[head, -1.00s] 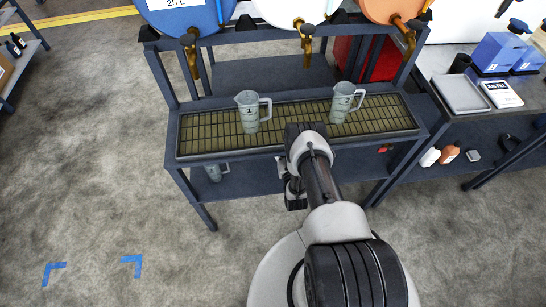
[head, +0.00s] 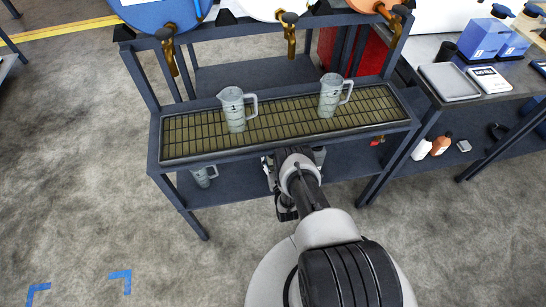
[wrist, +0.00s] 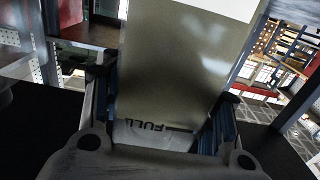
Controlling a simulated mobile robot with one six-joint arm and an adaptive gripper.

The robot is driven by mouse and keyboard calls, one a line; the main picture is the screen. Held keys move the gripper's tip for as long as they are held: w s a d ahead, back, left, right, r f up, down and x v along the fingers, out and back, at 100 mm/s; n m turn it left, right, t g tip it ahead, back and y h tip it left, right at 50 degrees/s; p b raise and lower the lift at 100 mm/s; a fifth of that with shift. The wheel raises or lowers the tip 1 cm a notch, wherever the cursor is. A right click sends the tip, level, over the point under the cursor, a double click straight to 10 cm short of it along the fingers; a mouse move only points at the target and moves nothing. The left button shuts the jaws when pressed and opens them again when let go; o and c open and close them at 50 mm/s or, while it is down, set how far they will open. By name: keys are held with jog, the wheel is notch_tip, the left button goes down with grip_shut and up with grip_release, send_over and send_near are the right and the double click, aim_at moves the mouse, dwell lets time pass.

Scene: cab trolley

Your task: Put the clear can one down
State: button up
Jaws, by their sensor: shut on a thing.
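My gripper (wrist: 160,118) is shut on a pale can with upside-down FULL lettering (wrist: 152,128), seen close up in the wrist view. A broad grey-olive surface fills the picture above the lettering; I cannot tell whether it is all the can's side. No number shows on the held can. In the head view my arm hides most of the gripper, which is low at the trolley's front edge. A grey handled jug marked 1 (head: 234,110) stands upright on the trolley's grate (head: 280,120). A similar jug marked 2 (head: 331,96) stands to its right.
Another grey jug (head: 203,177) is on the lower shelf at left. Drums with brass taps (head: 167,48) hang above the grate. A bench (head: 480,125) with a grey tray (head: 449,82) stands at right. The floor at left is open, with blue tape corners (head: 120,277).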

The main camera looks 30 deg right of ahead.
jog(key=shift+r, duration=0.1)
jog(key=o, duration=1.5)
jog(key=shift+p+v, duration=0.4)
jog(key=shift+v, duration=5.65)
